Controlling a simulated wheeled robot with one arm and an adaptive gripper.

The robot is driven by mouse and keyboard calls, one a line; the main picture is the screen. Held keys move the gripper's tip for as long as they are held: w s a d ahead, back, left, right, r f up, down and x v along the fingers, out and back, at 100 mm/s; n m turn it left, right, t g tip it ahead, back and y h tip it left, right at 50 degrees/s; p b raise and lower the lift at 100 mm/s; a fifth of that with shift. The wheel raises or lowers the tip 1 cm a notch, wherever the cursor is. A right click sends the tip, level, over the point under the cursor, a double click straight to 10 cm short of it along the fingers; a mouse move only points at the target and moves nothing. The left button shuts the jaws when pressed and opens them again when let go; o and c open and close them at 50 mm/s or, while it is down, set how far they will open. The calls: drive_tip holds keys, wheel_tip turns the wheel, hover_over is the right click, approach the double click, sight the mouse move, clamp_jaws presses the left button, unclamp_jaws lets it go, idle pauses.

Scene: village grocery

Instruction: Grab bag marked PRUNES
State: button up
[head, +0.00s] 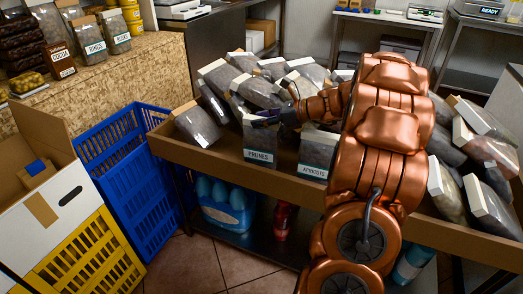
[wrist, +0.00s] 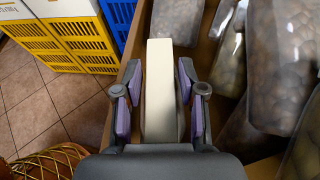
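The bag marked PRUNES (head: 260,140) stands upright at the front of the brown display tray (head: 225,160), its label facing out. In the head view my gripper (head: 266,119) is at its top, reaching in from the right. In the wrist view the bag's pale top (wrist: 161,85) lies between the two purple-padded fingers of my gripper (wrist: 158,85). The fingers are open, one on each side, with a small gap showing on both sides. My gripper hides part of the bag's top in the head view.
The APRICOTS bag (head: 318,150) stands just right of the PRUNES bag. Several other bags (head: 250,88) lie close behind. A blue crate (head: 125,160) and a yellow crate (head: 85,262) stand to the left. Tiled floor (head: 215,262) is open in front.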

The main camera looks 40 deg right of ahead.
clamp_jaws()
idle(0.5)
